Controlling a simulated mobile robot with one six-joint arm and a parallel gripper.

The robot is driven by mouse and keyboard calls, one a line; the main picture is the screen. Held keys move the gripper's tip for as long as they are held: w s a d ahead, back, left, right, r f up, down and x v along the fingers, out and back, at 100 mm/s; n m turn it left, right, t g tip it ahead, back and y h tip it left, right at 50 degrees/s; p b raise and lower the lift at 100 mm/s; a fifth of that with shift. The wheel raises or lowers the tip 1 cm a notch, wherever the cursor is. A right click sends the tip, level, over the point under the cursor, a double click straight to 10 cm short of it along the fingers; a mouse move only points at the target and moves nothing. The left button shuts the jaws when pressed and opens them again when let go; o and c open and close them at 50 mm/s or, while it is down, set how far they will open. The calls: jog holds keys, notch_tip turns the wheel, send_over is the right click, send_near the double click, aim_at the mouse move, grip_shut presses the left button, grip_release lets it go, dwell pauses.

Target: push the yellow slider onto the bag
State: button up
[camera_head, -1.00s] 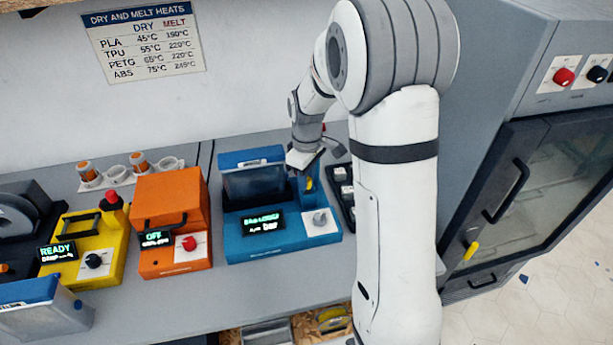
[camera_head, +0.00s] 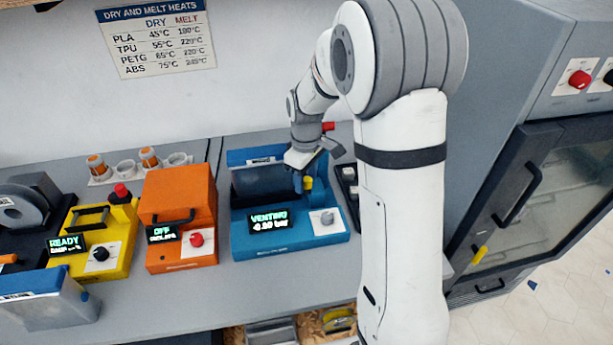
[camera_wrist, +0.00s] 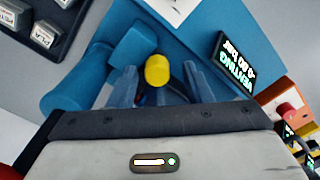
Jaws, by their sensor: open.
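The yellow slider (camera_head: 308,183) sits at the right end of the dark bag (camera_head: 265,180), which lies in the blue vacuum machine (camera_head: 250,238). The machine's display reads VENTING, with a small negative bar value. My gripper (camera_head: 303,163) is over the machine's right side, close to the slider. In the wrist view, the yellow slider (camera_wrist: 158,70) shows between the spread fingers of my gripper (camera_wrist: 160,88). The fingers are open and I cannot tell whether either touches the slider. The wrist view does not clearly show the bag.
An orange machine (camera_head: 180,205) reading OFF and a yellow machine (camera_head: 100,255) reading READY stand to the left. A blue-topped container (camera_head: 45,305) is at the front left. The bench front (camera_head: 215,290) is clear.

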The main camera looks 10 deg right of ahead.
aim_at(306, 179)
notch_tip(306, 179, up, 7)
jog(key=shift+f+b, duration=0.15)
jog(key=shift+b, duration=0.25)
jog(key=shift+r, duration=0.55)
jog(key=shift+s+r, duration=0.1)
jog(key=s+d+r+m+t, duration=0.1)
jog(key=s+m, duration=0.3)
jog(key=s, duration=0.7)
jog(key=s+d+r+m+t, duration=0.1)
jog(key=s+m, duration=0.4)
jog(key=s, duration=0.6)
jog(key=shift+s+d+r+t, duration=0.35)
jog(key=shift+r+t, duration=0.25)
jog(key=shift+r, duration=0.3)
